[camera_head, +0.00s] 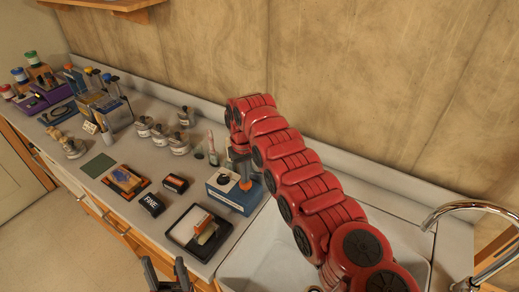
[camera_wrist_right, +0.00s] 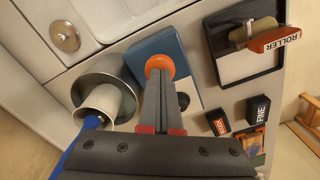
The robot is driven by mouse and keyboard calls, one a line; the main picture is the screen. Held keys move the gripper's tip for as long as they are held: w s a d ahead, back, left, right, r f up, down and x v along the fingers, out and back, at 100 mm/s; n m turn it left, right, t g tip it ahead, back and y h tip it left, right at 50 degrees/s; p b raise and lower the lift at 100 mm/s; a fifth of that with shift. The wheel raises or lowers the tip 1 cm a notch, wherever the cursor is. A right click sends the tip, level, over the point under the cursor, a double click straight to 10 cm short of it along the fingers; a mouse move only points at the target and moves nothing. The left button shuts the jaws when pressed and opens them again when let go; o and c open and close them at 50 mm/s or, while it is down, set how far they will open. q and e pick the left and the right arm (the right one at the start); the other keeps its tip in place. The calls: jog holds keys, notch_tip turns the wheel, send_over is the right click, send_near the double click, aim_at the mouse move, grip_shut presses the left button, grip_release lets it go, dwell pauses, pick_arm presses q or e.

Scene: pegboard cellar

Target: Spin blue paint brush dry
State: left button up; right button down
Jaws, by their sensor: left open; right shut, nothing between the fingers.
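My right gripper (camera_wrist_right: 159,80) is shut and empty, its tips over an orange button (camera_wrist_right: 159,64) on a blue box (camera_wrist_right: 178,46); I cannot tell whether they press it. The box (camera_head: 226,196) also shows in the head view, at the counter's sink end. Beside it in the wrist view is a round metal pot (camera_wrist_right: 92,82) with a pale cylinder (camera_wrist_right: 104,101) tilted in it. A blue handle-like part (camera_wrist_right: 82,143), perhaps the blue brush, joins this cylinder and is partly cut off. My left gripper (camera_head: 166,272) is open and empty at the counter's front edge.
A black tray (camera_head: 183,238) with an orange-labelled roller lies left of the box. A "FINE" block (camera_head: 152,204), several jars and paint racks stand farther left. The sink (camera_head: 262,246) and tap (camera_head: 458,207) are right, partly hidden by my red arm.

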jog(key=shift+f+b, duration=0.8)
jog(key=shift+f, duration=0.65)
jog(key=shift+r, duration=1.7)
jog(key=shift+f, duration=0.1)
